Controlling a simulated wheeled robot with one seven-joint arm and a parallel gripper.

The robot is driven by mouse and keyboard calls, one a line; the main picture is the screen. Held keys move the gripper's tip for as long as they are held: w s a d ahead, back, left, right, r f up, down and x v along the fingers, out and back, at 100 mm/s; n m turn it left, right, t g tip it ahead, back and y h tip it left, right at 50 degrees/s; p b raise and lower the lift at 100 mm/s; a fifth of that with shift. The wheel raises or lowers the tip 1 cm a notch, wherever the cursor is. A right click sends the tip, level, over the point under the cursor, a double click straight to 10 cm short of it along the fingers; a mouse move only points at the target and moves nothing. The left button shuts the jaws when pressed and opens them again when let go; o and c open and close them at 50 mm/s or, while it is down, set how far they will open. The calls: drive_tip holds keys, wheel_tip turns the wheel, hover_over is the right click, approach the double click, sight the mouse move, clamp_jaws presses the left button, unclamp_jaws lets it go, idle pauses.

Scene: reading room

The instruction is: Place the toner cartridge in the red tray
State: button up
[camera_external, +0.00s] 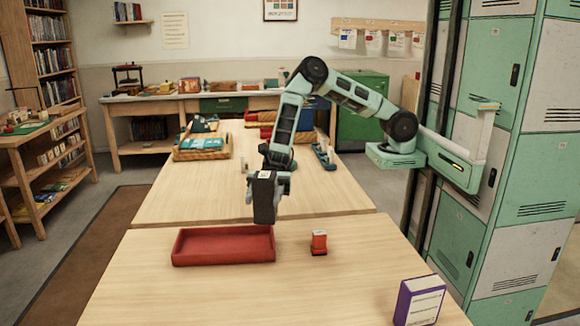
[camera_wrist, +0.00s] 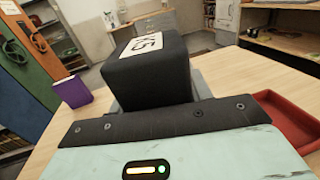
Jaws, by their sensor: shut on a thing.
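The toner cartridge (camera_external: 264,197) is a black block with a white label, held upright above the table. It fills the middle of the wrist view (camera_wrist: 150,75), where its label shows on top. My gripper (camera_external: 280,184) is shut on it. The fingertips are mostly hidden behind the cartridge in both views. The red tray (camera_external: 222,259) lies empty on the near table. The cartridge hangs near the tray's right end in the external view; I cannot tell whether it is over the tray. In the wrist view the tray (camera_wrist: 290,118) shows at the right edge.
A small red and white item (camera_external: 319,242) stands right of the tray. A purple and white box (camera_external: 419,301) stands at the near right corner and also shows in the wrist view (camera_wrist: 72,92). Baskets (camera_external: 203,147) sit on the far table. Green lockers (camera_external: 500,120) stand at right.

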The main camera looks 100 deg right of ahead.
drive_tip(key=w+r+m+t+b, duration=0.1)
drive_tip(key=w+r+m+t, duration=0.1)
drive_tip(key=w, duration=0.6)
drive_tip(key=shift+h, duration=0.4)
wheel_tip(320, 180, down, 9)
drive_tip(key=shift+w+d+f, duration=0.1)
drive_tip(key=shift+d+f, duration=0.05)
drive_tip(key=shift+f, duration=0.1)
drive_tip(key=o, duration=1.2)
drive_tip(key=shift+d, duration=0.1)
hover_over(245, 234)
